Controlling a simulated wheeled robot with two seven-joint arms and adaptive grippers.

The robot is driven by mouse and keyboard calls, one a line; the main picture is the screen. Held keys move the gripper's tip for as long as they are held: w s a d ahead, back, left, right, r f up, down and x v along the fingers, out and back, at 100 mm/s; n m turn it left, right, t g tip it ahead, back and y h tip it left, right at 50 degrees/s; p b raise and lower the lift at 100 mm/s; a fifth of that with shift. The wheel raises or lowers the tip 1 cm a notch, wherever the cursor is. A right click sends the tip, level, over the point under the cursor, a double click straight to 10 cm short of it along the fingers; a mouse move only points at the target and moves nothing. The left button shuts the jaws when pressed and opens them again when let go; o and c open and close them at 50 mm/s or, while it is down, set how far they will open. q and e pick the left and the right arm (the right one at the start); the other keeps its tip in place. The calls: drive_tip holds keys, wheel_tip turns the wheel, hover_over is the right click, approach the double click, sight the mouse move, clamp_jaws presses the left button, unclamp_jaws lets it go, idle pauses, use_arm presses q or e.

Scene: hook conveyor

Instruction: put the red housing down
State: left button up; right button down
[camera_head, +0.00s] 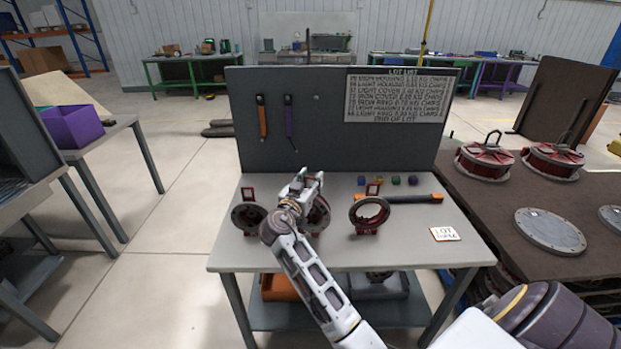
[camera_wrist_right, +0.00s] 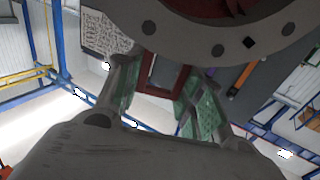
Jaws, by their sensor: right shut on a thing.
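My right gripper (camera_head: 307,184) is over the middle of the grey workbench, with its arm coming in from the bottom. Below it a red housing (camera_head: 319,216) with a grey rim is partly hidden by my wrist. In the right wrist view the red frame-like handle (camera_wrist_right: 165,77) sits between the green-padded fingers of my right gripper (camera_wrist_right: 160,95). The housing's grey bolted flange (camera_wrist_right: 210,46) fills the top of that view. I cannot tell whether the housing touches the bench. My left gripper is not in view.
A round grey-rimmed part (camera_head: 245,217) stands left of the held housing, and a ring (camera_head: 370,211) on a red stand to its right. Behind are small coloured blocks (camera_head: 396,180) and an orange-handled tool (camera_head: 420,198). A dark table (camera_head: 480,210) with red housings stands right.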

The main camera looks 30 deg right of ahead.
drive_tip(key=shift+r, duration=0.2)
drive_tip(key=shift+f, duration=1.85)
drive_tip(key=c, duration=1.3)
unclamp_jaws()
drive_tip(key=shift+f, duration=0.3)
drive_tip(key=o, duration=0.4)
drive_tip(key=shift+s+r, duration=0.1)
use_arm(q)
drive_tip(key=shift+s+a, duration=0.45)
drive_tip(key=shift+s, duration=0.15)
